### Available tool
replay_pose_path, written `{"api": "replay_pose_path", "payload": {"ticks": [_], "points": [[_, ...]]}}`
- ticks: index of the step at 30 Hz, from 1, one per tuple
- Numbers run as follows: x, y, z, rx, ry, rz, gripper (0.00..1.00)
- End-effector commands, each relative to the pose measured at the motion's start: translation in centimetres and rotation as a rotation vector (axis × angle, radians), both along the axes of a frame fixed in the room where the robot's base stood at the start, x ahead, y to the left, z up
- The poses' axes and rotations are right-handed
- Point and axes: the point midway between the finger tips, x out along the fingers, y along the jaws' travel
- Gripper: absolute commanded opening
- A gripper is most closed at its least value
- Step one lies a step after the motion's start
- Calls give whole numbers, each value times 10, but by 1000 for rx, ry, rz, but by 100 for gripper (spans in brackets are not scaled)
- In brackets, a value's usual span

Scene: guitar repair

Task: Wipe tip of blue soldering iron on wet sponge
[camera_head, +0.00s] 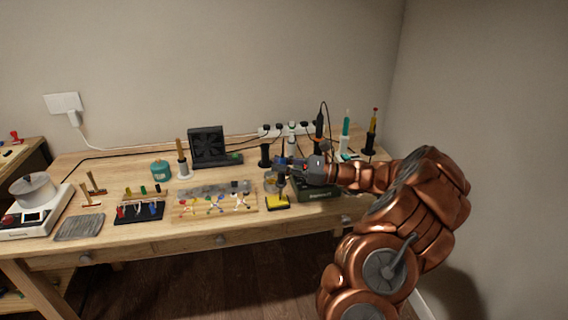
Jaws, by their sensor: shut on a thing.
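My gripper (281,163) reaches in from the right over the right half of the workbench. It is shut on the blue soldering iron (283,147), whose dark blue upper end stands up roughly upright above the fingers. The yellow sponge (278,205) lies in a dark holder near the front of the bench, below my gripper. The iron's tip is too small to make out, so I cannot tell whether it touches the sponge.
A green-dark box (318,192) sits right of the sponge, under my arm. Upright irons in stands, one teal (345,124), line the back right near a power strip (270,130). A black fan unit (207,146) stands behind.

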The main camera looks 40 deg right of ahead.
Motion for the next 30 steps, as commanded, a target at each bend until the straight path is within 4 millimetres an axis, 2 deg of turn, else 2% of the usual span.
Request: {"api": "replay_pose_path", "payload": {"ticks": [30], "points": [[7,16,0,-1,-1,-1,0]]}}
